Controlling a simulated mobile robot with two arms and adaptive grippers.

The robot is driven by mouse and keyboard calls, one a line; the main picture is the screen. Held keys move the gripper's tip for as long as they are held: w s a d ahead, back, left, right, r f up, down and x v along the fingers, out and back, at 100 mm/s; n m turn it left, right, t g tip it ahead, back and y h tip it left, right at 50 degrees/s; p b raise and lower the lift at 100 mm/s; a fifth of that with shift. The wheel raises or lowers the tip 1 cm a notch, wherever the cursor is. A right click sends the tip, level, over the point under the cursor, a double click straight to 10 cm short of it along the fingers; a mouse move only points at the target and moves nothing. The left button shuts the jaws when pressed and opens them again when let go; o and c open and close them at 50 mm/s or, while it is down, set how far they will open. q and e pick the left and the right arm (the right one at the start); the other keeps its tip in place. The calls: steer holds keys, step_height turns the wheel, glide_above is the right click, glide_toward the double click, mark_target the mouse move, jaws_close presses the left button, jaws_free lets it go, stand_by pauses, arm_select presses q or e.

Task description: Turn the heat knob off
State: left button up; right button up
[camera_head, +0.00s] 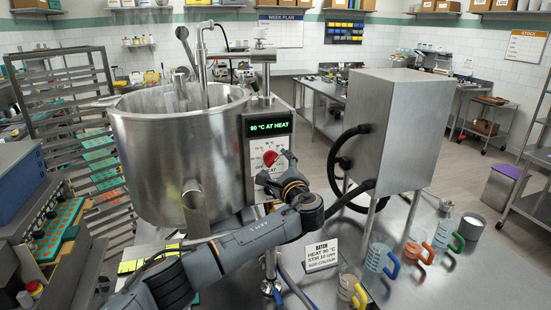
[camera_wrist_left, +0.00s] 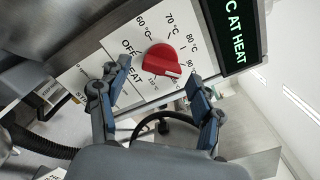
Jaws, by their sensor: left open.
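The red heat knob (camera_head: 270,158) is on the white dial plate of the control box, below a display (camera_head: 268,125) reading "90 °C AT HEAT". In the left wrist view the knob (camera_wrist_left: 160,60) sits among the marks OFF, 60, 70, 80 and 90 °C. A small white mark on it faces lower right, away from OFF. My left gripper (camera_head: 277,169) is in front of the dial, open and empty. In the wrist view its two fingers (camera_wrist_left: 158,76) stand either side of the knob, with gaps visible. Contact cannot be told. My right gripper is not in view.
A large steel kettle (camera_head: 165,140) stands left of the control box. A steel cabinet (camera_head: 390,125) with black hoses stands to the right. A batch card (camera_head: 321,255) and jugs with coloured handles (camera_head: 376,257) stand on the bench below, near my left arm.

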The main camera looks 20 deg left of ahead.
arm_select(q)
steer(key=shift+w+a, duration=0.3)
steer(key=shift+w, duration=0.2)
